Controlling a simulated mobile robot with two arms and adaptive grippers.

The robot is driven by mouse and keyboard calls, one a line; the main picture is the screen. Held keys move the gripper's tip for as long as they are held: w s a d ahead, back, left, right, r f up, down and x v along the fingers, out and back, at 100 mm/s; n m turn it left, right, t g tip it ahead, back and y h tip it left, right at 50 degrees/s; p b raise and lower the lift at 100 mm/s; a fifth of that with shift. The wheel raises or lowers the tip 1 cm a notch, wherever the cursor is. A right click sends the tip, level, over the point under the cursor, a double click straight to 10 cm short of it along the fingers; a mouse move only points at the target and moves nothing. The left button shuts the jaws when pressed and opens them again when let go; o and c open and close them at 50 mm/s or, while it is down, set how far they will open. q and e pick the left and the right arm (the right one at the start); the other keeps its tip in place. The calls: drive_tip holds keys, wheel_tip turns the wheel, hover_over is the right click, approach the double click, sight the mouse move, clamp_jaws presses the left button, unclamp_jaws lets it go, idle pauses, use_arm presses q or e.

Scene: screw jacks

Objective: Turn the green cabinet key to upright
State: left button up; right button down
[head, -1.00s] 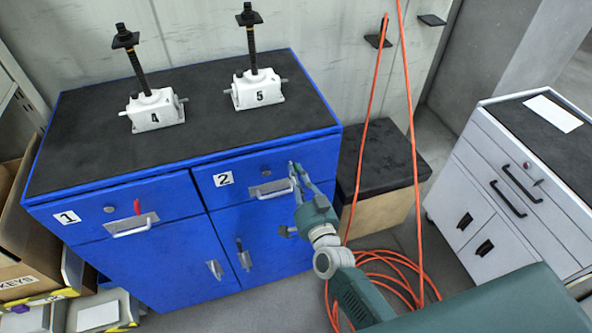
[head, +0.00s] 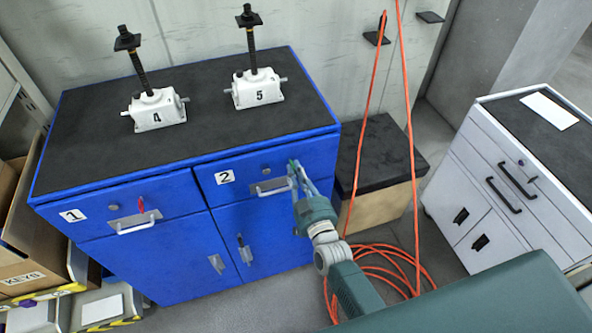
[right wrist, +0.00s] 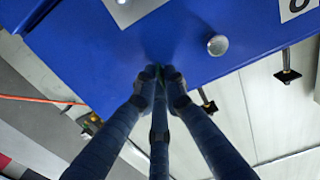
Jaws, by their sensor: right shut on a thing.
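The green key (right wrist: 152,69) is in the front of drawer 2 of the blue cabinet (head: 150,258). Only a small green part shows between my fingertips, also in the head view (head: 293,163); its angle cannot be told. My right gripper (head: 296,172) is at the right end of that drawer front. In the right wrist view, my right gripper (right wrist: 158,76) has its fingers together, shut on the key. My left gripper is not in view.
A red key (head: 140,204) is in drawer 1. Screw jacks 4 (head: 157,110) and 5 (head: 258,90) stand on the cabinet top. An orange cable (head: 408,130) hangs and coils at right, near a black-topped box (head: 378,158). A grey cabinet (head: 500,200) stands farther right.

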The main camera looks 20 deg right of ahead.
idle(0.5)
drive_tip(key=c, duration=1.8)
unclamp_jaws()
drive_tip(key=s, duration=1.2)
drive_tip(key=shift+d, duration=0.25)
drive_tip(key=shift+f, duration=0.1)
drive_tip(key=s+a+f+n+g+y+b, duration=0.15)
drive_tip(key=s+f+g, duration=0.35)
drive_tip(key=f, duration=1.1)
drive_tip(key=s+f+g+b, duration=0.3)
drive_tip(key=s+f, duration=0.4)
drive_tip(key=f, duration=1)
drive_tip(key=s+d+f+g+b, duration=0.1)
drive_tip(key=s+d+f+g, duration=0.1)
drive_tip(key=s+f, duration=0.4)
drive_tip(key=s+d+f+g+h+b, duration=0.1)
drive_tip(key=s+d+f+g, duration=0.2)
drive_tip(key=s+f, duration=0.4)
drive_tip(key=s+d+f+g+h+b, duration=0.1)
drive_tip(key=s+d+f+g, duration=0.2)
drive_tip(key=s+f, duration=0.4)
drive_tip(key=shift+s+d+n+g+b, duration=0.15)
drive_tip(key=shift+s+g, duration=0.1)
drive_tip(key=shift+s, duration=1.8)
drive_tip(key=shift+s+d+n+g+b, duration=0.15)
drive_tip(key=shift+s+g, duration=0.1)
drive_tip(key=shift+s, duration=1.8)
